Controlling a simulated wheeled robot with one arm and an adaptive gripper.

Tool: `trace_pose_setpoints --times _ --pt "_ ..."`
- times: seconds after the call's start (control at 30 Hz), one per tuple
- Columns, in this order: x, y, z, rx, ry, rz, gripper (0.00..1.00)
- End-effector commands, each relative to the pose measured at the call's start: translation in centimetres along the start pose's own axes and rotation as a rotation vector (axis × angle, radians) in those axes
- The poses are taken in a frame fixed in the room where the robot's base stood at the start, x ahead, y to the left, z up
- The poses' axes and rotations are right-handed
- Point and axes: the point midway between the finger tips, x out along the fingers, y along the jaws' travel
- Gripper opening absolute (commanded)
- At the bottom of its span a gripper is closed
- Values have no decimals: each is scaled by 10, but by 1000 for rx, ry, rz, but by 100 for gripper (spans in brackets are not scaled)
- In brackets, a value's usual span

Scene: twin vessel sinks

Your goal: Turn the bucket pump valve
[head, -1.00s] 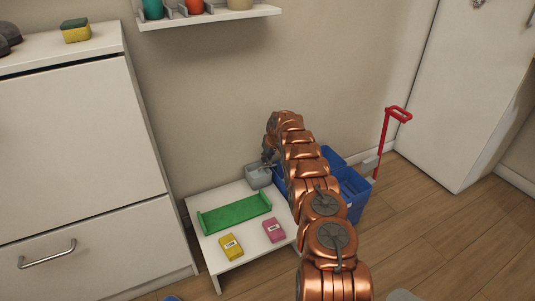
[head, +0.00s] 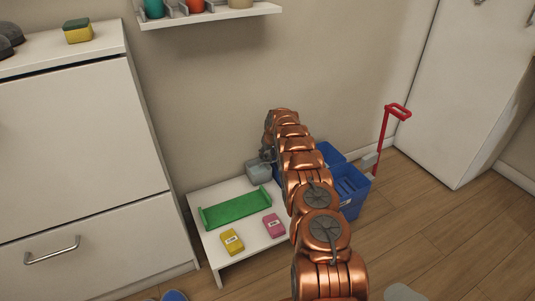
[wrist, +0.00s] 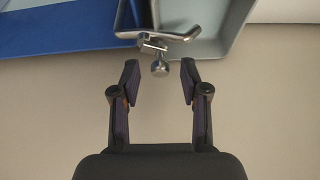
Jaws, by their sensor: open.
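In the wrist view my gripper (wrist: 160,82) is open, with its two dark fingers apart. A small metal valve knob (wrist: 159,67) on a short stem lies between and just beyond the fingertips, and I see no contact. The stem joins a bent metal pipe (wrist: 178,37) over the edge of a grey basin (wrist: 225,25). In the head view the blue bucket (head: 350,190) stands on the floor behind my copper arm, which hides much of it. The grey basin (head: 258,172) sits left of my gripper (head: 266,152), whose fingers are too small to make out there.
A low white table (head: 213,250) carries a green tray (head: 236,208), a yellow box (head: 231,241) and a pink box (head: 274,226). A red-handled pole (head: 384,140) rises beside the bucket. White drawers (head: 85,160) stand left. The wooden floor (head: 450,240) at right is mostly clear.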

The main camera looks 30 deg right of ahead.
Motion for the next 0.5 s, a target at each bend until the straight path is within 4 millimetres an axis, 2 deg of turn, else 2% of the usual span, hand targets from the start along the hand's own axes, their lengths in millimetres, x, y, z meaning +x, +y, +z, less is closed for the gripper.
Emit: trace_pose_setpoints --times 0.27,0.5 --pt "-3 0 0 0 0 0 45" --pt "-18 0 -1 0 -1 0 45"
